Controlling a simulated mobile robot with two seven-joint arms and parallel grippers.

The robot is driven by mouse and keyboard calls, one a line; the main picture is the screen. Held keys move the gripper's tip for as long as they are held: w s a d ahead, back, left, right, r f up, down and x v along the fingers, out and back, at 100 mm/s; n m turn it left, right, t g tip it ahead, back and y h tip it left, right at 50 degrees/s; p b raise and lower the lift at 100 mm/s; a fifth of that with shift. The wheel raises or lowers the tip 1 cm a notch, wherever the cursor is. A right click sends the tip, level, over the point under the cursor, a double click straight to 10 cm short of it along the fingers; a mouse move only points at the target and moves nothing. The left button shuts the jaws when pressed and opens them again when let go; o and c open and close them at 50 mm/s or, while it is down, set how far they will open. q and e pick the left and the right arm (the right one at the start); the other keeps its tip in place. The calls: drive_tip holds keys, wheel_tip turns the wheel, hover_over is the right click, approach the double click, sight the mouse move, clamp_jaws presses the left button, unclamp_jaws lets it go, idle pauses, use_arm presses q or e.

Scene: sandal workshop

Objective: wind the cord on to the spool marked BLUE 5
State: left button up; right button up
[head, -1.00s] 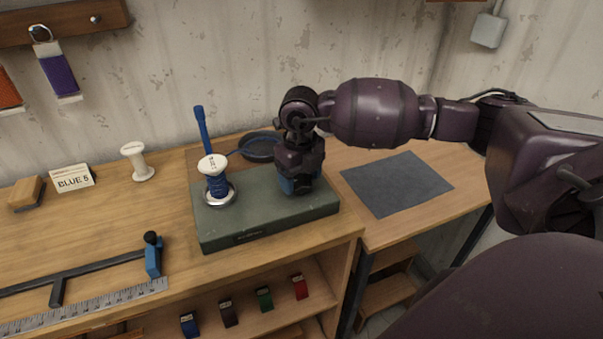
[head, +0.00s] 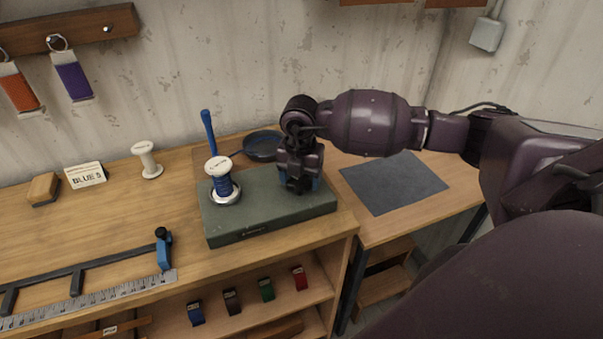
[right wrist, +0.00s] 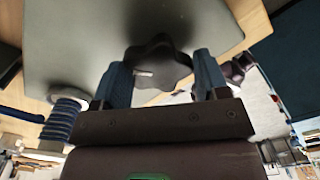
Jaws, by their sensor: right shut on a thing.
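A spool (head: 221,184) with blue cord wound around its core stands upright on the green-grey winder box (head: 262,230). Print on its white top is too small to read. It also shows at the left of the right wrist view (right wrist: 62,122). A dark lobed knob (right wrist: 157,62) is on the box's top. My right gripper (head: 298,184) is shut on this knob, one blue finger on each side. The gripper hides the knob in the head view. A dark round dish (head: 262,146) sits behind the box; a thin cord runs from it toward the spool. My left gripper is out of view.
A blue upright rod (head: 208,132) stands behind the spool. A card reading BLUE 5 (head: 86,176), an empty white spool (head: 147,160) and a wooden block (head: 43,188) are at left. A ruler rig (head: 90,290) lies in front. A dark mat (head: 393,183) is clear.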

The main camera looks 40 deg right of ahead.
sight(300, 181)
drive_tip(key=m+p, duration=0.1)
drive_tip(key=m, duration=0.3)
drive_tip(key=shift+r+m+p, duration=0.1)
drive_tip(key=shift+m+p, duration=0.2)
drive_tip(key=shift+p, duration=0.1)
drive_tip(key=m+p, duration=0.1)
drive_tip(key=m, duration=0.1)
drive_tip(key=shift+a+m, duration=0.1)
drive_tip(key=shift+m, duration=0.2)
drive_tip(key=shift+m+p, duration=0.5)
drive_tip(key=shift+m, duration=0.9)
drive_tip(key=o, duration=0.9)
wheel_tip(300, 181, up, 11)
drive_tip(key=shift+b, duration=0.45)
